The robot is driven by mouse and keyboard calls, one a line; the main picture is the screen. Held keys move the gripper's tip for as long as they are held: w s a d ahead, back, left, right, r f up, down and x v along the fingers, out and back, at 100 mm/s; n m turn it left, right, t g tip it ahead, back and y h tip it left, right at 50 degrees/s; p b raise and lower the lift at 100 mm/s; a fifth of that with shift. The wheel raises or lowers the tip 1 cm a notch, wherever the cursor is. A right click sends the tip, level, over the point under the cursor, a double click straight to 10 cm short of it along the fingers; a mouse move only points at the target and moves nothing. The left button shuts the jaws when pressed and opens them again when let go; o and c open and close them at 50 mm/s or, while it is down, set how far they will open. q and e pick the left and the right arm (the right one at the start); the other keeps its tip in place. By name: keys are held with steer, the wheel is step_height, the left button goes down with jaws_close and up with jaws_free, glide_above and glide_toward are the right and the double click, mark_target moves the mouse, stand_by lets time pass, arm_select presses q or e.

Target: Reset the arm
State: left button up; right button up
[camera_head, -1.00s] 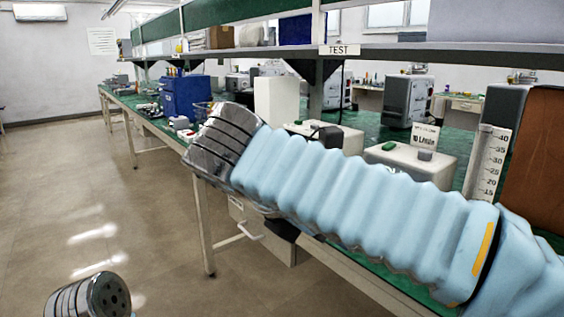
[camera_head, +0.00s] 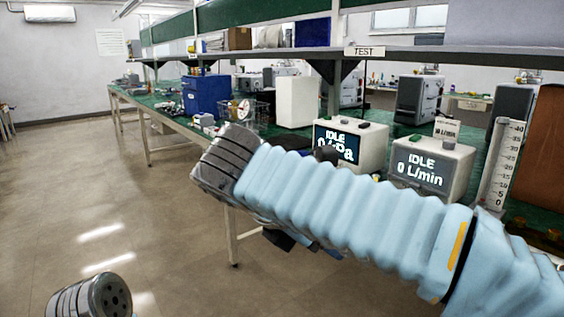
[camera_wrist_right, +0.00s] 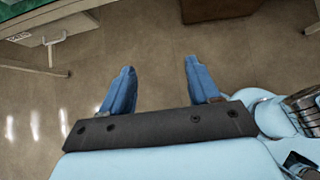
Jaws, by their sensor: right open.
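My right arm, in a pale blue ribbed sleeve, crosses the head view from the lower right to a grey metal joint at centre left. It is in front of the bench's front edge. My right gripper (camera_wrist_right: 159,65) shows in the right wrist view with two blue fingers spread apart. Nothing is between them, and bare floor lies behind. In the head view, a dark part below the sleeve may be this gripper, mostly hidden by the arm. Of my left arm, only a grey metal joint shows at the bottom left; its gripper is out of view.
The green-topped bench (camera_head: 481,151) holds two display boxes, one reading IDLE 0 L/min (camera_head: 431,165) and the other IDLE with a pressure unit (camera_head: 349,142). A white ruler stand (camera_head: 500,165), blue box (camera_head: 205,95) and wire basket (camera_head: 251,114) stand there too. The floor at left is clear.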

steer(key=w+a+f+m+g+y, duration=0.1)
steer(key=w+f+m+g+y, duration=0.15)
steer(key=f, duration=1.45)
steer(key=w+a+f+m+g+y, duration=0.1)
steer(key=w+f+m+g+y, duration=0.2)
steer(key=f, duration=1.5)
steer(key=s+d+f+m+y, duration=0.2)
steer(key=s+d+f+m, duration=0.1)
steer(key=s+f+m, duration=0.5)
steer(key=s+d+f+m+y, duration=0.3)
steer(key=s+f+m, duration=0.6)
steer(key=f+m, duration=0.4)
step_height(320, 180, down, 2)
steer(key=shift+d+f+m+t, duration=0.1)
steer(key=shift+d+m+t, duration=0.25)
